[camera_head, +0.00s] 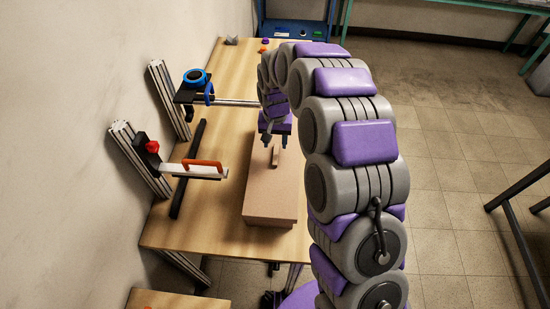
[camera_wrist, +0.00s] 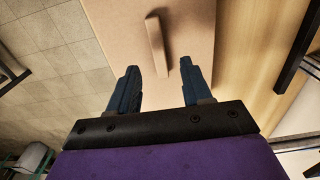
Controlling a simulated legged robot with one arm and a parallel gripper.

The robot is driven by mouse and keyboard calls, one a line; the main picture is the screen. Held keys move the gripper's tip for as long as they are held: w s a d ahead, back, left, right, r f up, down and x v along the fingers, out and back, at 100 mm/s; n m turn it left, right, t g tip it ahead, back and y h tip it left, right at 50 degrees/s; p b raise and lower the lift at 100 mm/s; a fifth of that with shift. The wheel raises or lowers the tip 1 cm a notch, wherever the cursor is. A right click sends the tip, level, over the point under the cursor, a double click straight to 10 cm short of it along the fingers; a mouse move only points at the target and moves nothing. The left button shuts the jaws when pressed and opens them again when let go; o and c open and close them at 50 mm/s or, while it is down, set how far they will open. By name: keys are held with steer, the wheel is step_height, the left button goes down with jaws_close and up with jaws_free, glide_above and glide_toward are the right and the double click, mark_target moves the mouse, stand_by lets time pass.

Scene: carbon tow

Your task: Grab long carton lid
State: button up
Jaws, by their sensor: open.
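The long carton (camera_head: 271,205) is a tan, closed-looking box on the wooden table, lying lengthwise away from me. On its top is a small raised wooden strip (camera_head: 275,157), like a handle on the lid. In the wrist view the lid (camera_wrist: 195,25) fills the top middle, with the strip (camera_wrist: 157,46) upright in the picture. My gripper (camera_head: 276,142) is over the far part of the carton. Its two blue fingers (camera_wrist: 160,80) are apart with nothing between them. I cannot tell the height gap.
A black bar (camera_head: 188,168) lies left of the carton. Bare table (camera_head: 222,215) lies between them. Tiled floor is at right.

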mark_target(275, 154)
step_height(275, 154, down, 5)
steer(key=shift+s+f+b, duration=0.15)
steer(key=shift+b, duration=0.35)
jaws_close()
